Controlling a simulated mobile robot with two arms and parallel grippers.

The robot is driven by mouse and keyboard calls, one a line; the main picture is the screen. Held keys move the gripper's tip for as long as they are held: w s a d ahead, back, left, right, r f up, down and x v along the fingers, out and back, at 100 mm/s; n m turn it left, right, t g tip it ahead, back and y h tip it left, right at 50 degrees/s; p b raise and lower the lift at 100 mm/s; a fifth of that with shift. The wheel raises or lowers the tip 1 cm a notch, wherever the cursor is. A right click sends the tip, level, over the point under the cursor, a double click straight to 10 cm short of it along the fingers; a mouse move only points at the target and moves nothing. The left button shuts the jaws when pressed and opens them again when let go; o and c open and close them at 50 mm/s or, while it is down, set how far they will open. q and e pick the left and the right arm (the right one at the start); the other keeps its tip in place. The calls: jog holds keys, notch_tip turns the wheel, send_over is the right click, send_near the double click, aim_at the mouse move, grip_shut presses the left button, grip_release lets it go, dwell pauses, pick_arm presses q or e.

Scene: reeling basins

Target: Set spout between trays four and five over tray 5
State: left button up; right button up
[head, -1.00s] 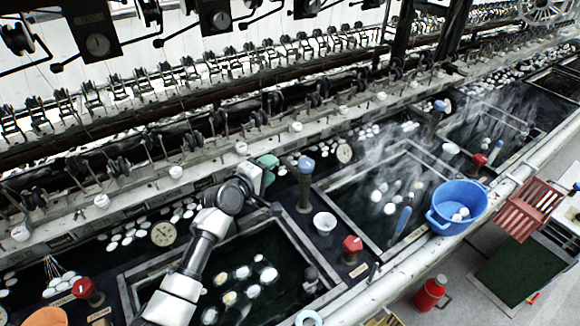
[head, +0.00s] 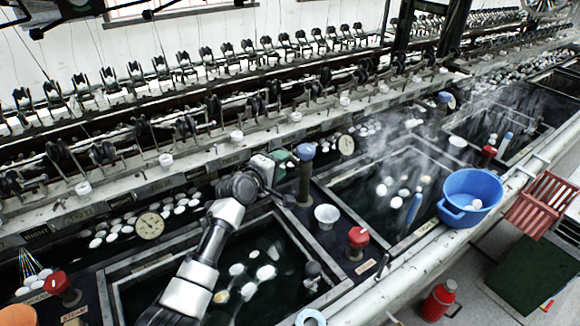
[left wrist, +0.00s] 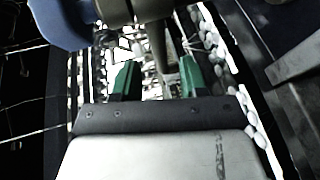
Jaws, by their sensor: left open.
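The spout (head: 306,180) between two trays is an upright dark post with a blue knob (head: 305,152) on top. My left gripper (head: 284,157), with green fingers, is beside the post just below the knob. In the left wrist view the open green fingers (left wrist: 158,80) stand on either side of a brownish pipe (left wrist: 157,42), and a blue knob shows at upper left (left wrist: 62,20). Whether the fingers touch it I cannot tell. The near tray (head: 112,282) and the tray to its right (head: 327,190) hold dark water with white cocoons. My right gripper is not in view.
A small white cup (head: 326,216) and a red-knobbed valve (head: 358,240) stand near the post. A blue tub (head: 470,190) rests on the right rim. A second blue-knobbed spout (head: 444,98) stands farther back. Steam drifts over the farther trays. The reeling frame runs behind.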

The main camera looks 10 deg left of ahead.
pick_arm(q)
jog(key=b+x, duration=0.3)
jog(key=x, duration=0.1)
jog(key=shift+w+f, duration=0.2)
jog(key=shift+f, duration=0.05)
jog(key=shift+w+d+r+b, duration=0.1)
jog(key=shift+w+d+b, duration=0.1)
jog(key=shift+w+b, duration=0.3)
jog(key=shift+s, duration=0.1)
grip_shut()
